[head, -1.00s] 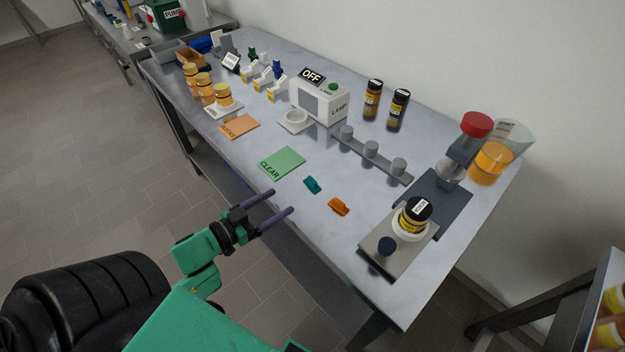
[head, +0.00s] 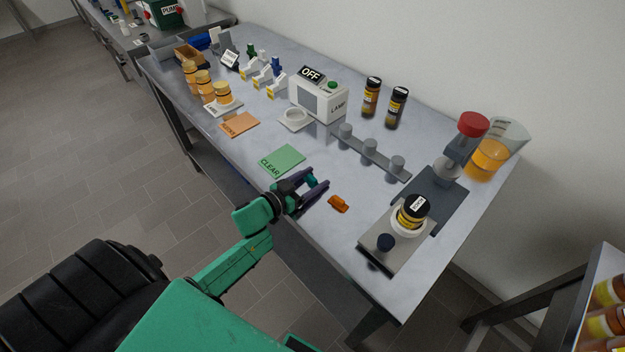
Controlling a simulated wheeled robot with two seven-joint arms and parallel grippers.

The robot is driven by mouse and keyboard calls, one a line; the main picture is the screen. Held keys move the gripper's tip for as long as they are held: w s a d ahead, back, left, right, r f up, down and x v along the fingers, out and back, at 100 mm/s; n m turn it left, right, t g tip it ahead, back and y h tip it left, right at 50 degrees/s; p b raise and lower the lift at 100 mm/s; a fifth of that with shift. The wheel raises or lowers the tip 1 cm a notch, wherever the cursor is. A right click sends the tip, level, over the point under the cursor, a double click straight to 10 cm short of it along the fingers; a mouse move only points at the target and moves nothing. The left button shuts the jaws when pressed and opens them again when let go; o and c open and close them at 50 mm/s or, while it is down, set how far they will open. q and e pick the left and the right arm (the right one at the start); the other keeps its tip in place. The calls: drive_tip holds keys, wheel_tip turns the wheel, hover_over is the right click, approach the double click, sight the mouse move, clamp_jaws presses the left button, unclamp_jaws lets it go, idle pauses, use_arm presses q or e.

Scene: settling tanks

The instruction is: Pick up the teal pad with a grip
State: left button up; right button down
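The teal pad (head: 309,182) lies near the front edge of the table and is mostly hidden by my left gripper. Only a little teal shows between the fingers. My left gripper (head: 320,179) reaches in over the table edge, with its two dark fingers apart on either side of the pad. I cannot tell whether either finger touches it. My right gripper is not in view.
An orange piece (head: 338,203) lies close to the right of my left fingertips. A green CLEAR card (head: 283,160) lies just behind and left. A grey rail with pegs (head: 370,155) stands farther back. A grey plate with a jar (head: 383,262) is at right.

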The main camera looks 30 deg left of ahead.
use_arm(q)
clamp_jaws()
